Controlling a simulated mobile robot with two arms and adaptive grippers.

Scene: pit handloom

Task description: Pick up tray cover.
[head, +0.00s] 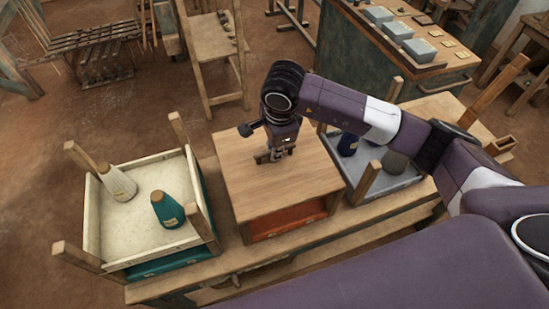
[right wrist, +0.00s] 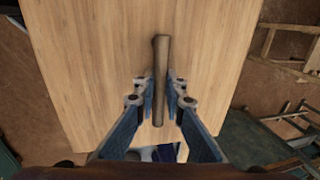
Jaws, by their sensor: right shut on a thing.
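The tray cover (head: 248,184) is a flat light-wood board lying over the middle tray (head: 288,221), whose orange side shows below it. A wooden bar handle stands on the cover and shows in the right wrist view (right wrist: 160,60). My right gripper (head: 272,156) reaches down to the middle of the cover and is shut on this handle. In the right wrist view its two fingers (right wrist: 161,92) are on either side of the bar. I cannot tell whether the cover is lifted at all. My left gripper is not in view.
The left tray (head: 92,217) holds a cream cone (head: 117,183) and a teal cone (head: 167,210). The right tray (head: 388,186) holds dark blue and grey cones, partly under my arm. Wooden posts rise at the tray corners. The trays rest on a wooden bench (head: 150,291).

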